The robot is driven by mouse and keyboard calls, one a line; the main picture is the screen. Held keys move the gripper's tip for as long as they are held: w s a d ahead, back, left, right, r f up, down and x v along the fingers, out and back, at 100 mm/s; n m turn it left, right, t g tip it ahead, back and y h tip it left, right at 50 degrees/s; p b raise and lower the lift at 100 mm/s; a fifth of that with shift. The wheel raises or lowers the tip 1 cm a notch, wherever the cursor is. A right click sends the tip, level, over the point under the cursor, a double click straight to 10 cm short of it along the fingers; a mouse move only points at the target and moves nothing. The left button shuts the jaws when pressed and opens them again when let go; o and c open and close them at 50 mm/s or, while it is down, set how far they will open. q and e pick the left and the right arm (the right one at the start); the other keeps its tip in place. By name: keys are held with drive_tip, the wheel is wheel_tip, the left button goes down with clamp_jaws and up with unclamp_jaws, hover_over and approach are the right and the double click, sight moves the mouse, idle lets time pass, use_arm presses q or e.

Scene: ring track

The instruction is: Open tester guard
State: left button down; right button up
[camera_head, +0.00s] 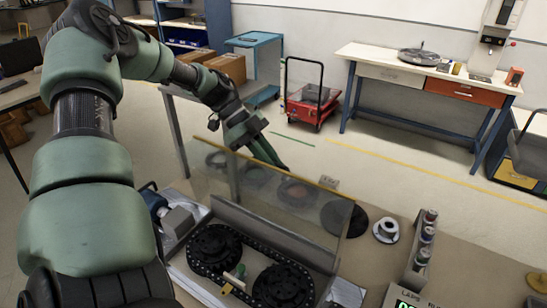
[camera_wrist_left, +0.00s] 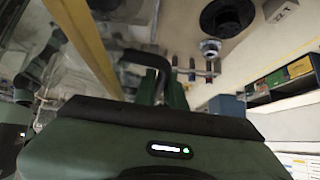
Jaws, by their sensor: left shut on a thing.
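The tester guard (camera_head: 312,186) is a clear panel with a yellow top edge. It stands raised and tilted at the far side of the tester (camera_head: 232,228), whose two dark sprockets and black chain track lie uncovered in front of it. My left gripper (camera_head: 277,163) reaches in from behind, at the guard's yellow top edge. In the left wrist view the yellow edge runs diagonally at upper left, and my left gripper (camera_wrist_left: 155,75) is shut on a dark bent handle of the guard. The exact contact is partly hidden. My right gripper is not in view.
A black disc (camera_head: 344,218) and a white spool (camera_head: 386,230) lie right of the guard. Several small cans (camera_head: 428,235) stand in a rack, with a green counter display (camera_head: 407,302) in front. A blue motor (camera_head: 155,202) sits left.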

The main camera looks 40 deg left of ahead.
use_arm(q)
drive_tip(key=shift+s+f, duration=0.1)
drive_tip(key=shift+s, duration=0.05)
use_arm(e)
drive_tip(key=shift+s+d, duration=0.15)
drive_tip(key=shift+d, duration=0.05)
use_arm(q)
drive_tip(key=c, duration=1.8)
unclamp_jaws()
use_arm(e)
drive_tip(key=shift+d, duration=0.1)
use_arm(q)
drive_tip(key=shift+o, duration=0.2)
